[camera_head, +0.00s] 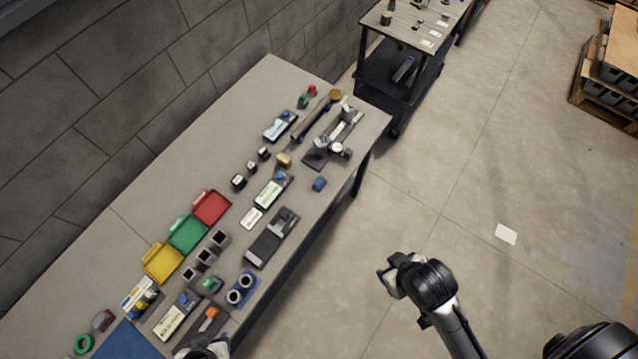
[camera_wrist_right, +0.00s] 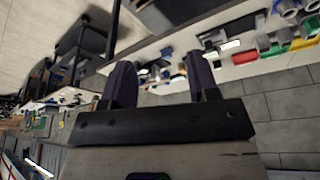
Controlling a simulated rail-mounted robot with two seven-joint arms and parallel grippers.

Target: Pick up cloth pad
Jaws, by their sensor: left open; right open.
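A small blue piece (camera_head: 319,184) lies flat and alone near the front edge of the workbench in the head view. It looks like the cloth pad, but it is too small to be sure of its material. My left gripper (camera_head: 205,348) shows at the bottom edge of the head view, over the near end of the bench, partly cut off and well apart from the blue piece. My right gripper (camera_head: 392,274) hangs over the floor in front of the bench. In the right wrist view its two dark fingers (camera_wrist_right: 160,85) stand wide apart with nothing between them.
The grey workbench (camera_head: 268,75) runs along a block wall. It carries red (camera_head: 211,207), green (camera_head: 188,234) and yellow (camera_head: 162,263) trays, a dark fixture (camera_head: 271,238) and several small parts. A dark cart (camera_head: 405,65) stands beyond its far end. The floor in front is open.

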